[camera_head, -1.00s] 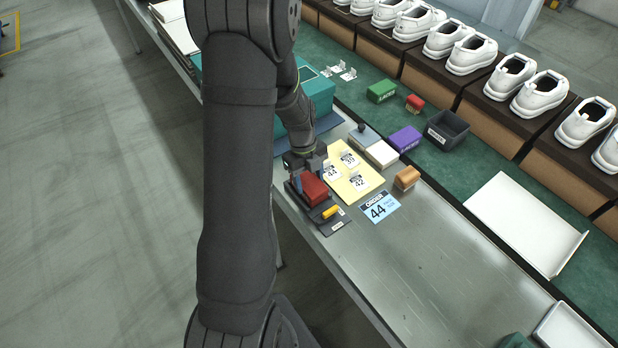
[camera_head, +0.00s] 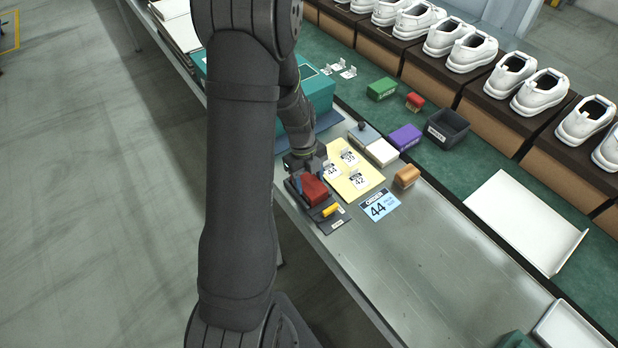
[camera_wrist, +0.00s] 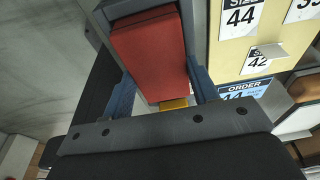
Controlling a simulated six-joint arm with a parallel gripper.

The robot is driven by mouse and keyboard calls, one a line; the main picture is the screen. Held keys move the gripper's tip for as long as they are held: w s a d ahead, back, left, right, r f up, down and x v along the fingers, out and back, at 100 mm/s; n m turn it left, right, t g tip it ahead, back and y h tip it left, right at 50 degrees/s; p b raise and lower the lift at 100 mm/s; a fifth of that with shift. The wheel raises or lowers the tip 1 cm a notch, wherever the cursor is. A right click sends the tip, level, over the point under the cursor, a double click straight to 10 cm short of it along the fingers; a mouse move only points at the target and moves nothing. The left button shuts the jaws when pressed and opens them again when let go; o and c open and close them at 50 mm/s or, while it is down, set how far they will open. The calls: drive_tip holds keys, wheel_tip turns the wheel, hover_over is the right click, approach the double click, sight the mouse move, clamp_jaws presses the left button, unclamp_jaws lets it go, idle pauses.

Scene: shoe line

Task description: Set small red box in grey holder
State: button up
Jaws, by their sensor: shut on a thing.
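A red box (camera_head: 315,188) is at my gripper (camera_head: 311,172), at the left end of the worktable. In the wrist view the red box (camera_wrist: 150,55) lies between the two blue fingers of my gripper (camera_wrist: 162,90), which is shut on it. The grey holder (camera_wrist: 189,28) shows along the sides and far end of the box in the wrist view. The box is over or within its rim; how deep it sits is hidden. The arm and gripper hide part of the holder in the head view.
A yellow piece (camera_head: 331,210) lies just in front of the red box. A yellow board (camera_head: 367,187) with size cards, a blue order card (camera_head: 379,205) and an orange block (camera_head: 407,176) are to the right. A smaller red block (camera_head: 415,100) is on the green strip.

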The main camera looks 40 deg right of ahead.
drive_tip(key=o, duration=1)
drive_tip(key=shift+c, duration=0.2)
drive_tip(key=w+r, duration=0.1)
drive_tip(key=r, duration=0.7)
drive_tip(key=w+r, duration=0.2)
drive_tip(key=r, duration=0.7)
drive_tip(key=shift+w, duration=0.25)
drive_tip(key=shift+f, duration=0.1)
drive_tip(key=s+f, duration=0.1)
drive_tip(key=f, duration=0.4)
drive_tip(key=s+f, duration=0.1)
drive_tip(key=f, duration=0.5)
drive_tip(key=s+f, duration=0.1)
drive_tip(key=f, duration=0.4)
drive_tip(key=shift+s+f, duration=0.25)
drive_tip(key=shift+f, duration=0.15)
